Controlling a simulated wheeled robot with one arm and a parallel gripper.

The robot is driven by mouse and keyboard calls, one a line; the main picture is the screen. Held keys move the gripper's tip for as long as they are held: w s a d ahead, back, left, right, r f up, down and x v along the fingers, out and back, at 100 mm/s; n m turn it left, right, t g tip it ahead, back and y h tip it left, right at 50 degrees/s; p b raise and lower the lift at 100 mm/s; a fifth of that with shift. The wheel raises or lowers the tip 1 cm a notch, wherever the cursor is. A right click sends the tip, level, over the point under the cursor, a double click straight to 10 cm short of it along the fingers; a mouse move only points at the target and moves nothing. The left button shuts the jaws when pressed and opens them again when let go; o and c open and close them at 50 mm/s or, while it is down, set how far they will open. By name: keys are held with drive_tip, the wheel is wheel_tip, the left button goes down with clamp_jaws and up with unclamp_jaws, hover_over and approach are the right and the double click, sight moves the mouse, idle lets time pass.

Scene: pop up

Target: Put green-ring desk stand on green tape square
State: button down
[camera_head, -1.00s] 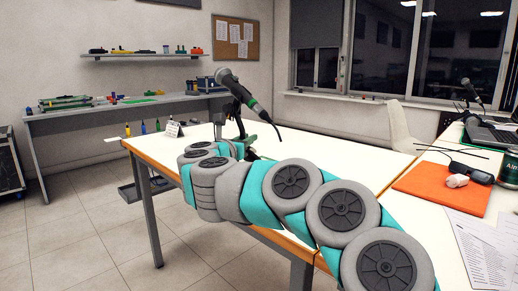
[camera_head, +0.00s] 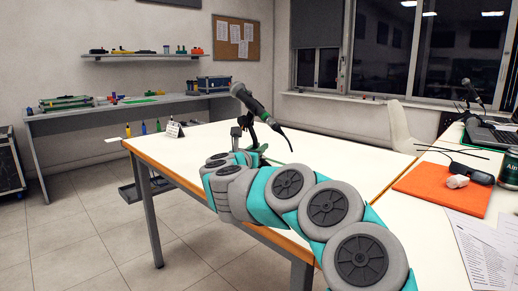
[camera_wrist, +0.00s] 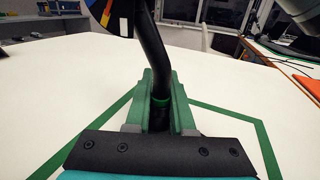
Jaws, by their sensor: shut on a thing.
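The desk stand (camera_head: 262,118) is a black bent stem carrying a dark microphone with a green band. In the wrist view, its black stem (camera_wrist: 153,45) runs down between the fingers, with a green ring (camera_wrist: 160,101) low on it. My gripper (camera_wrist: 162,82) has green fingers shut on this stem; in the head view its jaws are mostly hidden behind my arm. The green tape square (camera_wrist: 262,147) lies on the white table, with lines visible on both sides of my gripper. The stand's foot is hidden, so I cannot tell whether it touches the table.
The white table (camera_head: 345,155) is clear around the stand. A small card (camera_head: 174,130) and coloured pieces stand near its left edge. To the right are an orange mat (camera_head: 440,182), papers (camera_head: 478,240) and a laptop (camera_head: 490,133). A chair (camera_head: 398,125) stands behind.

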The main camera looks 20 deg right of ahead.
drive_tip(key=shift+f, duration=0.1)
drive_tip(key=c, duration=0.8)
unclamp_jaws()
drive_tip(key=shift+r, duration=0.2)
drive_tip(key=v, duration=1.2)
drive_tip(key=shift+s+b, duration=0.1)
drive_tip(key=shift+b, duration=0.2)
